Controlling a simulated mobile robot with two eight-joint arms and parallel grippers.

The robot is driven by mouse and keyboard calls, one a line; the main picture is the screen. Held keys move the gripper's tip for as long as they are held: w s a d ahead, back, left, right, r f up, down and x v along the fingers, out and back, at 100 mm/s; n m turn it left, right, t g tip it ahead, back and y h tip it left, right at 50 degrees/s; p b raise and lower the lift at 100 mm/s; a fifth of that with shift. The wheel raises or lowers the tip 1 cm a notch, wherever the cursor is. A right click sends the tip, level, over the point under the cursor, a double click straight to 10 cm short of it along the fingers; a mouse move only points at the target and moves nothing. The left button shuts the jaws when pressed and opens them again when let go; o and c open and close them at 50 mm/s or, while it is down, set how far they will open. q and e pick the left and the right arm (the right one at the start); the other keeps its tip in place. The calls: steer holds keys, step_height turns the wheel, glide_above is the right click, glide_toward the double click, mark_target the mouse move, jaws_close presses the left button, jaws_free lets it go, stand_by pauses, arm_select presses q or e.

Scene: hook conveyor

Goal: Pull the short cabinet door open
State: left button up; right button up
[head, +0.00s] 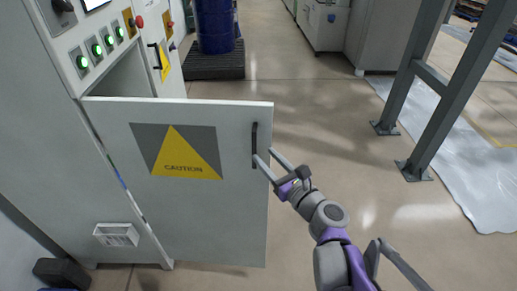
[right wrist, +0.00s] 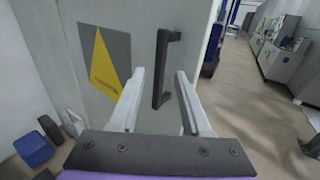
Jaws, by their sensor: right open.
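The short cabinet door (head: 215,215) is grey-white with a yellow caution triangle, and it stands swung open from the cabinet (head: 50,150). Its black vertical handle (head: 254,140) is near the free edge. My right gripper (head: 265,160) is open at the handle's lower part. In the right wrist view the handle (right wrist: 162,70) shows between the two spread fingers (right wrist: 160,95); I cannot tell whether they touch it. The door (right wrist: 140,30) fills the middle of that view. My left gripper is not in view.
Green-lit buttons (head: 97,49) sit on the cabinet's upper panel. A blue barrel (head: 215,25) stands on a dark pallet behind. Grey steel posts (head: 450,95) rise at the right. The floor (head: 330,125) between the door and posts is clear.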

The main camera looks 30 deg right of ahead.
steer(key=shift+s, duration=2.05)
steer(key=s+a+f+n+g+y, duration=0.1)
steer(key=a+f+n+g+y, duration=0.1)
steer(key=a+f+n+g, duration=0.45)
steer(key=s+a+f+n+g+y, duration=0.15)
steer(key=a+f+n, duration=0.25)
steer(key=a+n, duration=0.55)
steer(key=s+d+f+n+g+h, duration=0.1)
steer(key=s+f+n+g, duration=0.1)
steer(key=n, duration=0.8)
steer(key=s+d+f+n+g+h, duration=0.2)
steer(key=s+f+n, duration=0.2)
steer(key=n, duration=0.6)
steer(key=shift+s, duration=0.25)
